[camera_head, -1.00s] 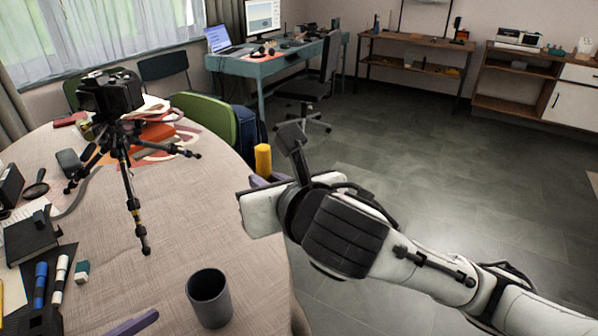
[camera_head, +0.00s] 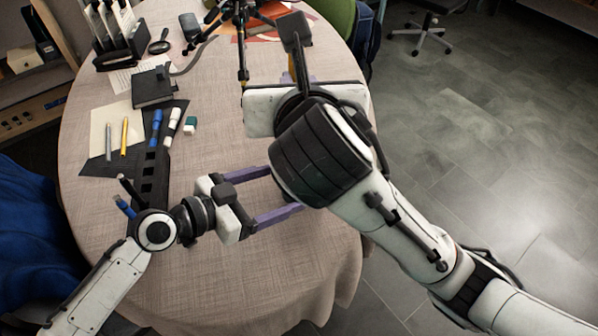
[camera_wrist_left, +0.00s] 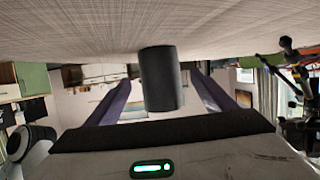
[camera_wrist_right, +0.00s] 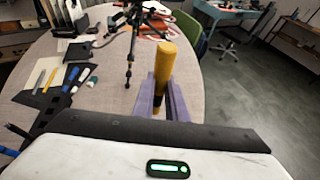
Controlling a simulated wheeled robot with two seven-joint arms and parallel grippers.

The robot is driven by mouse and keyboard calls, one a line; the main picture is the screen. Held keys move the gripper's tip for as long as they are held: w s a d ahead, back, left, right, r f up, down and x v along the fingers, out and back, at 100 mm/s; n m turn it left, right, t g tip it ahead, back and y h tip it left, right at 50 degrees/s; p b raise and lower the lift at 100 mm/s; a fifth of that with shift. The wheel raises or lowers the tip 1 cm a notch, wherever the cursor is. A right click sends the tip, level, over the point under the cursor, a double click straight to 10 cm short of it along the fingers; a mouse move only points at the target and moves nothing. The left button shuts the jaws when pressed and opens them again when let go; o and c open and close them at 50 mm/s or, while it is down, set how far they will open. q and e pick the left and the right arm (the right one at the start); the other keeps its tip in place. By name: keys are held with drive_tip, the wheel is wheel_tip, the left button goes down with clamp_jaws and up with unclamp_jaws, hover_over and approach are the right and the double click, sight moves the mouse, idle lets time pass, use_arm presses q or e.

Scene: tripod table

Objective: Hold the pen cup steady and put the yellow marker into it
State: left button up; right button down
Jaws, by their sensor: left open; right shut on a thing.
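The dark grey pen cup (camera_wrist_left: 160,78) shows in the left wrist view between the two purple fingers of my left gripper (camera_head: 284,190). The jaws are open around it, with gaps on both sides. In the head view my right arm hides the cup. My right gripper (camera_wrist_right: 163,98) is shut on the yellow marker (camera_wrist_right: 164,62), which points up from its fingers in the right wrist view, over the table's right part. In the head view only a sliver of the marker shows behind the gripper.
The round table (camera_head: 215,130) has a tripod (camera_head: 243,55) at the back. A black notebook (camera_head: 152,88), a blue marker (camera_head: 155,127), a white marker (camera_head: 173,122), an eraser (camera_head: 190,124) and a yellow pencil (camera_head: 124,138) lie at the left. A green chair (camera_head: 338,15) stands behind.

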use_arm(q)
drive_tip(key=x, duration=0.5)
drive_tip(key=shift+w+d+f, duration=0.15)
drive_tip(key=shift+w+d, duration=0.1)
drive_tip(key=shift+d, duration=0.05)
drive_tip(key=shift+c, duration=0.3)
drive_tip(key=c, duration=1.2)
use_arm(e)
wheel_tip(320, 180, down, 13)
idle(0.5)
drive_tip(key=c, duration=1.7)
unclamp_jaws()
